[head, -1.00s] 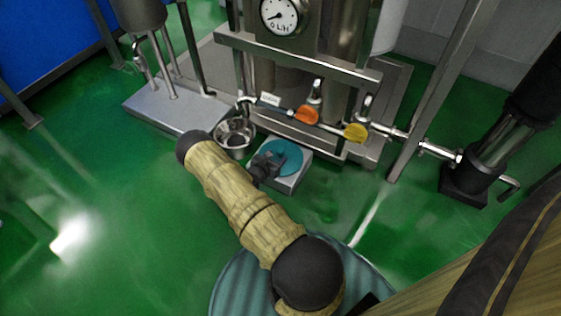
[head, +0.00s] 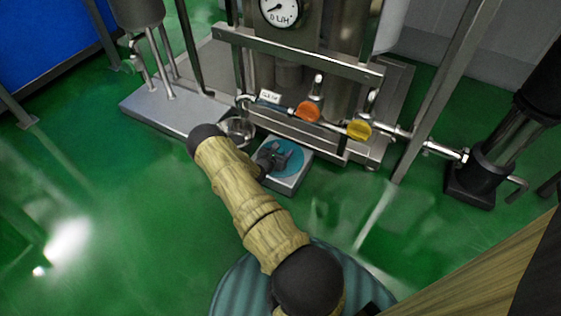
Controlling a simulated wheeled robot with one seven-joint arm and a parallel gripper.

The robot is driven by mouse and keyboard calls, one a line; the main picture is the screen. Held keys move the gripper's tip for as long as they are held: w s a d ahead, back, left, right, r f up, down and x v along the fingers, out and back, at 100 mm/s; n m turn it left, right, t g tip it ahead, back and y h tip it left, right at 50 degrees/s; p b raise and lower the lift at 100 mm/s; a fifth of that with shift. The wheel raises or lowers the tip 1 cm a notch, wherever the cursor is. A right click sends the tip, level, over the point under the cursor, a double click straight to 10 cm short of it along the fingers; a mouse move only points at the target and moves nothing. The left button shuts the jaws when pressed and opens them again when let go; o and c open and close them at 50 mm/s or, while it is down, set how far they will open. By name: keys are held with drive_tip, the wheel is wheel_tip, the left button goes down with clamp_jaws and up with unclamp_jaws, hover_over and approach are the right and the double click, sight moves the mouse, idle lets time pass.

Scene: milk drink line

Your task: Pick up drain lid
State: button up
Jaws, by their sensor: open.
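The drain lid, a round teal disc (head: 291,150), lies on a low grey square box (head: 292,182) on the floor in front of the steel frame. My gripper (head: 279,158) is open over the disc's left part and hides some of it. I cannot tell whether the fingers touch the disc.
A steel bowl (head: 238,130) stands left of the box, partly hidden by my arm. Behind are a pipe with an orange valve handle (head: 308,111) and a yellow one (head: 358,130), and a steel frame (head: 300,55). A black pump (head: 478,165) stands at right. Green floor (head: 110,200) is clear at left.

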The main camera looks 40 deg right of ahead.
drive_tip(key=shift+w+d+f, duration=0.15)
drive_tip(key=shift+w+d, duration=0.1)
drive_tip(key=shift+d, duration=0.2)
clamp_jaws()
idle(0.3)
wheel_tip(320, 180, up, 10)
drive_tip(key=p, duration=0.7)
idle(0.4)
